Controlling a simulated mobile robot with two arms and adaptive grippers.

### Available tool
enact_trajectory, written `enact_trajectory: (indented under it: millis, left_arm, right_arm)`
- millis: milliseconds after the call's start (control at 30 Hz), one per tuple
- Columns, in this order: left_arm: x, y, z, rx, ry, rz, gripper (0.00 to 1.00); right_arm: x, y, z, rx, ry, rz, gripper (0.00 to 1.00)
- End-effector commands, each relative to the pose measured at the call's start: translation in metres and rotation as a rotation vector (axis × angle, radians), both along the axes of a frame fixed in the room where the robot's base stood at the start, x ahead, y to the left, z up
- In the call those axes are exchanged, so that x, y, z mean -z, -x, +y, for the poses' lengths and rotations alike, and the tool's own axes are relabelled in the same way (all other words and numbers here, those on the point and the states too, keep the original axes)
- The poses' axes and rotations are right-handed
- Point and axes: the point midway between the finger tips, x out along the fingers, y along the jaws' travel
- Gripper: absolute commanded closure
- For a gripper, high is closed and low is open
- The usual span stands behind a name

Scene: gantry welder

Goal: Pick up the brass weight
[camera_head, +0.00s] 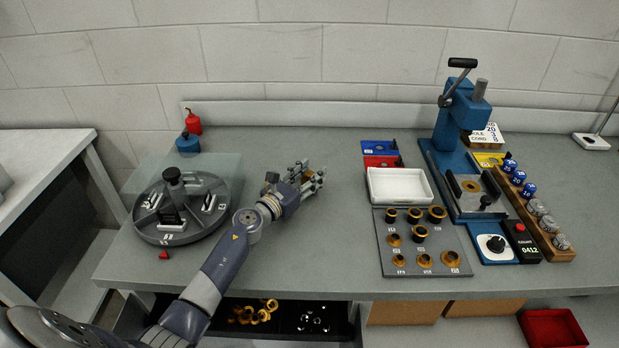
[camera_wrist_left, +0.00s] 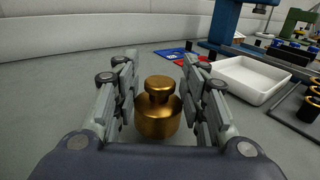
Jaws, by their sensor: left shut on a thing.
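The brass weight (camera_wrist_left: 158,118), a gold cylinder with a round knob on top, stands upright between the two fingers of my left gripper (camera_wrist_left: 160,75) in the left wrist view. The fingers are shut on it from both sides. I cannot tell whether its base touches the bench. In the head view my left gripper (camera_head: 314,177) is low over the middle of the bench, and I cannot make out the weight there. My right gripper is in neither view.
A dark round carousel (camera_head: 183,233) stands left on the grey bench (camera_head: 310,245). Right of my gripper are a white tray (camera_head: 399,186), a plate with brass rings (camera_head: 429,262), a blue press (camera_head: 456,130) and a wooden rack (camera_head: 551,245). The bench between carousel and tray is largely clear.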

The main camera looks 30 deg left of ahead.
Motion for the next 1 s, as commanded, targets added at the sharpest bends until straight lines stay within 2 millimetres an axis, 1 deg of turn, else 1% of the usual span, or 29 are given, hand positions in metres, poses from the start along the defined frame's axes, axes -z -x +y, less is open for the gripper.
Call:
enact_trajectory:
  millis: [33,67,133,267,500,700,833,1000]
  left_arm:
    - [-0.016,-0.001,0.001,-0.001,-0.005,-0.006,1.0]
    - [-0.022,-0.001,0.001,0.0,-0.006,-0.006,1.0]
    - [-0.018,0.009,0.0,-0.001,-0.003,0.0,1.0]
    - [-0.02,0.035,-0.004,0.0,-0.003,0.0,1.0]
    - [-0.025,0.091,-0.011,0.001,-0.001,0.0,1.0]
    - [-0.029,0.129,-0.015,0.0,-0.001,-0.002,1.0]
    - [-0.03,0.145,-0.017,-0.001,0.0,-0.003,1.0]
    - [-0.032,0.156,-0.018,-0.001,0.0,-0.005,1.0]
  right_arm:
    - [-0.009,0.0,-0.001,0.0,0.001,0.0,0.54]
    - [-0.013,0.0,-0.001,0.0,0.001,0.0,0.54]
    - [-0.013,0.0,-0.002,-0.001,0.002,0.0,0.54]
    - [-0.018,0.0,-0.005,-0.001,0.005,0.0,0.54]
    - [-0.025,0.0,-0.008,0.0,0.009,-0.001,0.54]
    - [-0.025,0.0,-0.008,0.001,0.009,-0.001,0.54]
    - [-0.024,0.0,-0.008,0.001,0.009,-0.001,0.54]
    - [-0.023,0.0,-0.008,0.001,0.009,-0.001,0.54]
